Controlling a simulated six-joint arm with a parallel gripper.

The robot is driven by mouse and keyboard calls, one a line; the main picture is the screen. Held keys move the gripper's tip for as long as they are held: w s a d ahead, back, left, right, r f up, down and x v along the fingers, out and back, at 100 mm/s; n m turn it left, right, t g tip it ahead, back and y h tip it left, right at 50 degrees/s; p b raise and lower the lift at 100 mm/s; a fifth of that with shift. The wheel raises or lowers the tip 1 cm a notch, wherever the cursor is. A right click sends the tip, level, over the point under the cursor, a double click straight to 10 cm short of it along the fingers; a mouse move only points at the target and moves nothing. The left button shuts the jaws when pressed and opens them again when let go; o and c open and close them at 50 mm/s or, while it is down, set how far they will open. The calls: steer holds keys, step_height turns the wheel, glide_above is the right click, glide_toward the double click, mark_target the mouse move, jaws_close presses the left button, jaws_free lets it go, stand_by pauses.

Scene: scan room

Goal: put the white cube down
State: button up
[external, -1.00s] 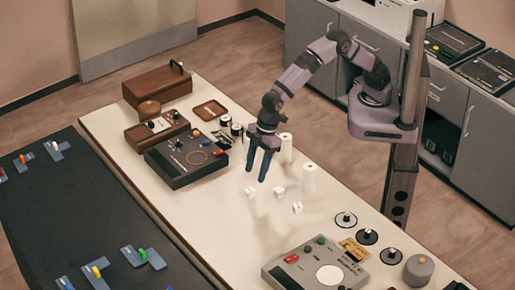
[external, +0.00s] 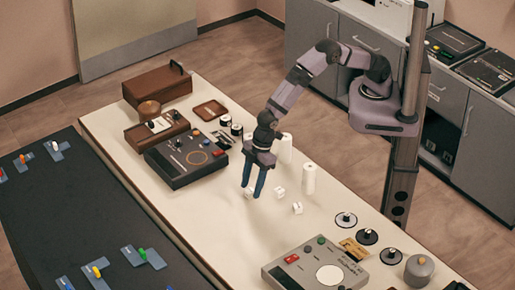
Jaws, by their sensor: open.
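Three small white blocks lie on the cream table. The left white cube (external: 249,194) sits low between my fingertips and is partly hidden by them. The other two white blocks lie to its right, one close by (external: 280,191) and one nearer the front (external: 297,208). My gripper (external: 251,191) points down with its two blue fingers apart, at the left cube. Whether a finger touches the cube cannot be told at this size.
Two upright white rolls (external: 308,179) stand right of and behind my gripper. A dark control box (external: 186,160) stands to the left. A grey console (external: 314,268) is at the front. Bare tabletop (external: 225,220) lies in front of my gripper.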

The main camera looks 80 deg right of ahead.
steer(key=shift+a+f, duration=0.1)
steer(key=shift+f, duration=0.25)
jaws_close()
steer(key=shift+r, duration=0.15)
